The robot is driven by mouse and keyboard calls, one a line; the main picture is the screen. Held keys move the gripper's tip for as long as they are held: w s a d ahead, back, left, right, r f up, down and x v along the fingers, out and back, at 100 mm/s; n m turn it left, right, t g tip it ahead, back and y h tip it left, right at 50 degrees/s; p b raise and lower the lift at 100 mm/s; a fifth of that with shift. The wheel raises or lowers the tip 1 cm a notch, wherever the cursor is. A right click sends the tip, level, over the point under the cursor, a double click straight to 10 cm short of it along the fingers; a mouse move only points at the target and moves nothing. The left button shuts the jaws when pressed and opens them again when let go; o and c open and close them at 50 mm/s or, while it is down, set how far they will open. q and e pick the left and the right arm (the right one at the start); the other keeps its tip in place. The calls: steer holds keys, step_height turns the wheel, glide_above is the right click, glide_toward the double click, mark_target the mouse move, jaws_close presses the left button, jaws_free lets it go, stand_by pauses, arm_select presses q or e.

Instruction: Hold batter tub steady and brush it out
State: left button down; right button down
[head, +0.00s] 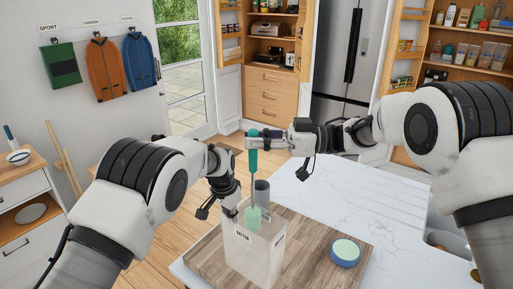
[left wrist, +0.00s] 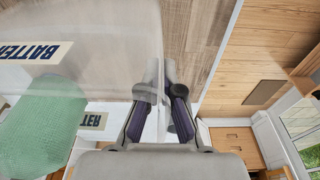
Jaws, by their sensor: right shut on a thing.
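The batter tub (head: 262,262) is a tall translucent box with a BATTER label, standing upright on a wooden board; its wall and label also fill the left of the left wrist view (left wrist: 110,40). My left gripper (head: 232,208) is at the tub's left rim. In the left wrist view its two fingers (left wrist: 164,95) are close together, with the tub's wall between them. My right gripper (head: 272,139) is shut on the teal handle of the brush (head: 252,162), above the tub. The brush hangs upright, its green head at the tub's mouth; how deep it sits is unclear.
The wooden board (head: 208,258) lies on a white marble counter (head: 385,200). A grey cylinder (head: 262,190) stands behind the tub.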

steer(key=shift+r, duration=3.6)
arm_select(q)
steer(key=c, duration=1.2)
jaws_free()
steer(key=shift+c, duration=0.2)
steer(key=r, duration=0.4)
steer(key=s+r, duration=0.1)
steer(key=r, duration=0.3)
steer(key=a+r, duration=0.1)
steer(key=r, duration=0.2)
steer(key=shift+s+r, duration=0.25)
steer(key=shift+r, duration=0.15)
steer(key=shift+w, duration=0.1)
arm_select(e)
steer(key=shift+w+f, duration=0.1)
arm_select(q)
steer(key=shift+a, duration=0.1)
